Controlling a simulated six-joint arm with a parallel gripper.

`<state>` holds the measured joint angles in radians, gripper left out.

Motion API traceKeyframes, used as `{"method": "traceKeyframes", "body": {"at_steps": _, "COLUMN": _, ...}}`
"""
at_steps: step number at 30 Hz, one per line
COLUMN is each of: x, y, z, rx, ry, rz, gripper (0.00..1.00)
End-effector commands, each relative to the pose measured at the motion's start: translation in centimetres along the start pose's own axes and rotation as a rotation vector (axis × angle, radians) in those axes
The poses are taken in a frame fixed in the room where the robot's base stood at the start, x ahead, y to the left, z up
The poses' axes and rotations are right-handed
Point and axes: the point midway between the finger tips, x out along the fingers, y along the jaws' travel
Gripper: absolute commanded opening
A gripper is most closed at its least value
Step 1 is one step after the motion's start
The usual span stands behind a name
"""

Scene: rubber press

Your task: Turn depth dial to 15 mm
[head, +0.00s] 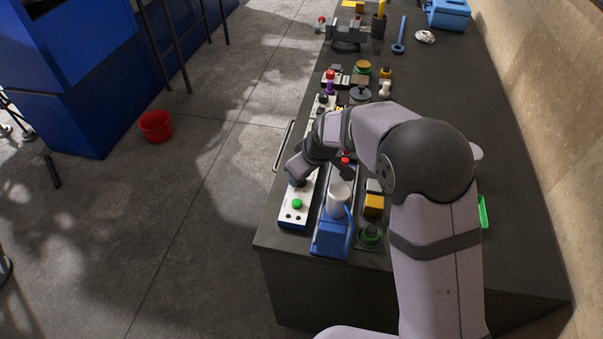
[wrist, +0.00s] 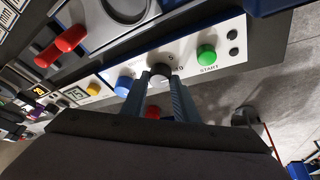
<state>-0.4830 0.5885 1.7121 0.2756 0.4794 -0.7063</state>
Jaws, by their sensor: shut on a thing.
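The depth dial (wrist: 160,72) is a small dark knob on the white control panel (wrist: 205,62) in the wrist view. Numbers are printed around it; a 5 shows above it and what looks like a 10 to its right. The dial's pointer cannot be made out. My gripper (wrist: 161,80) is shut on the dial, with one finger on each side. In the head view my gripper (head: 298,178) reaches down to the same white panel (head: 292,217) and hides the dial.
A green START button (wrist: 206,54) sits right of the dial and a blue button (wrist: 123,85) left of it. Further left are a yellow button (wrist: 93,89) and a display (wrist: 75,95). The blue press (head: 333,232) stands close beside the panel.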

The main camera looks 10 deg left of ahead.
Motion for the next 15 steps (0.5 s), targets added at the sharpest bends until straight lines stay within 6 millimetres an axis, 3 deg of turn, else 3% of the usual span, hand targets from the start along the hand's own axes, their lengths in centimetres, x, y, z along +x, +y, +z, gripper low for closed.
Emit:
{"method": "traceKeyframes", "body": {"at_steps": 13, "x": -0.03, "y": 0.05, "z": -0.08, "rx": 0.01, "ry": 0.001, "rz": 0.005, "gripper": 0.05}}
{"method": "traceKeyframes", "body": {"at_steps": 14, "x": -0.04, "y": 0.05, "z": -0.08, "rx": 0.009, "ry": 0.001, "rz": 0.005, "gripper": 0.34}}
{"method": "traceKeyframes", "body": {"at_steps": 15, "x": -0.04, "y": 0.05, "z": -0.08, "rx": 0.009, "ry": 0.001, "rz": 0.005, "gripper": 0.44}}
